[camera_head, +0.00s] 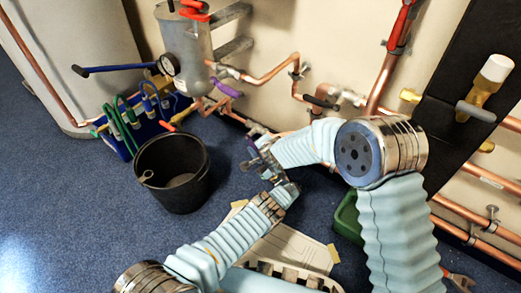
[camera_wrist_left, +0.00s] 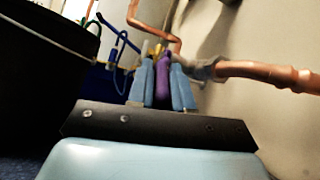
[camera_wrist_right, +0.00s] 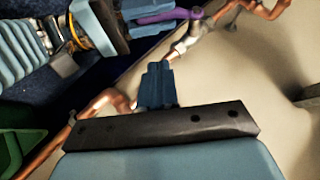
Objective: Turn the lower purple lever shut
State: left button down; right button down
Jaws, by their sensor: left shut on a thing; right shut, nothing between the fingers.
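The lower purple lever (camera_wrist_left: 163,82) stands between the two blue fingers of my left gripper (camera_wrist_left: 163,85) in the left wrist view, and the gripper is shut on it. In the right wrist view the lever (camera_wrist_right: 158,17) runs from my left gripper's fingers to a valve on a copper pipe. Another purple lever (camera_head: 228,90) shows higher up. My right gripper (camera_wrist_right: 158,84) is shut and empty, with its fingers together near the copper pipe.
A black bucket (camera_head: 173,190) stands left of my left gripper. A blue bin (camera_head: 122,147) with green and blue handled tools is behind it. A green container (camera_head: 348,218) is beside my right arm. My arms are close together. Copper pipes (camera_head: 480,240) run along the wall.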

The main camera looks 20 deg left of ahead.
jog(key=w+a+f, duration=0.3)
jog(key=f, duration=0.3)
jog(key=shift+a+f, duration=0.15)
jog(key=shift+a, duration=0.15)
jog(key=shift+w, duration=0.1)
